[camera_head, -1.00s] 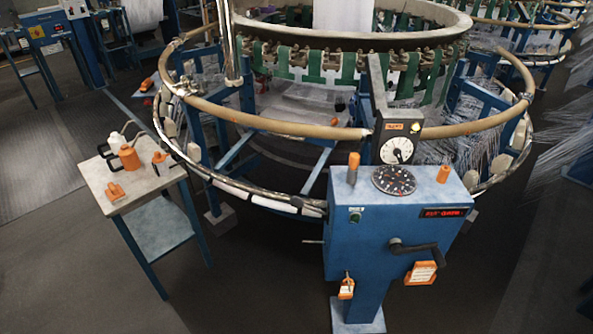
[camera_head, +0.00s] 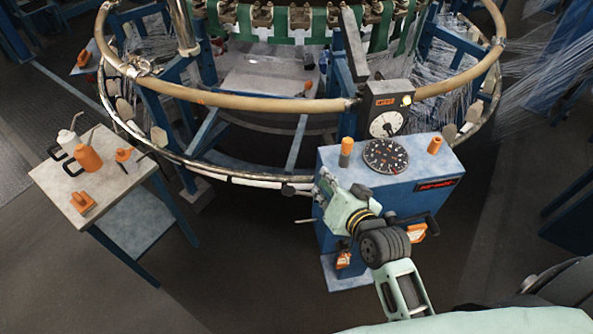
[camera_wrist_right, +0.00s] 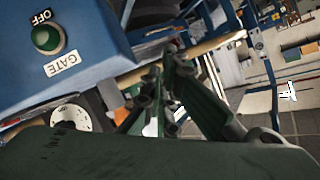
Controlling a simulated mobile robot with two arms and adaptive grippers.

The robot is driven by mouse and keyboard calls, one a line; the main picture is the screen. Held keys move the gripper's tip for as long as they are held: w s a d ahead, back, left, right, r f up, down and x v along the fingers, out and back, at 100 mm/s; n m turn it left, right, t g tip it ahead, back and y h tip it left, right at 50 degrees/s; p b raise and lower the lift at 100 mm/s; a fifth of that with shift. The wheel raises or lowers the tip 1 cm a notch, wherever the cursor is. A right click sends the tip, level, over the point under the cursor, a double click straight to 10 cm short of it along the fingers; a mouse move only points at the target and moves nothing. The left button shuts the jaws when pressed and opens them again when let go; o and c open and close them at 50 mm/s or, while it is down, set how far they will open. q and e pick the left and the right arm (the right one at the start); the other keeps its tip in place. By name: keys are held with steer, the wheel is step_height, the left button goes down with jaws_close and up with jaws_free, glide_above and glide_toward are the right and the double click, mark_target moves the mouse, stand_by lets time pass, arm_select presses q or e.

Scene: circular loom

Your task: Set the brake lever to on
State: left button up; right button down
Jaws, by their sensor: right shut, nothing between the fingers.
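The blue control console (camera_head: 440,165) stands in front of the ring loom. No lever there has a readable brake label. An orange-capped post (camera_head: 346,150) and an orange knob (camera_head: 435,145) stand on top. A thin rod (camera_head: 304,221) sticks out from its left side. My right gripper (camera_head: 323,184) is shut and empty at the console's left front edge; I cannot tell whether it touches. In the right wrist view, the closed fingers (camera_wrist_right: 170,62) are beside the blue housing (camera_wrist_right: 92,88), which has a green knob (camera_wrist_right: 47,39) labelled GATE and OFF. My left gripper is out of view.
A black-faced dial (camera_head: 386,156) lies on the console, with a white gauge (camera_head: 386,124) behind. A black crank (camera_head: 430,222) is at its front right. The loom's tan ring (camera_head: 240,101) curves behind. A side table (camera_head: 50,180) holds orange items. Floor between table and console is clear.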

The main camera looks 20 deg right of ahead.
steer(key=p, duration=0.2)
glide_above(298, 192)
steer(key=d, duration=0.1)
steer(key=f, duration=0.6)
steer(key=shift+d, duration=0.2)
steer(key=shift+s+a+f, duration=0.2)
steer(key=shift+a+f, duration=0.1)
steer(key=shift+f, duration=0.15)
steer(key=shift+d, duration=0.1)
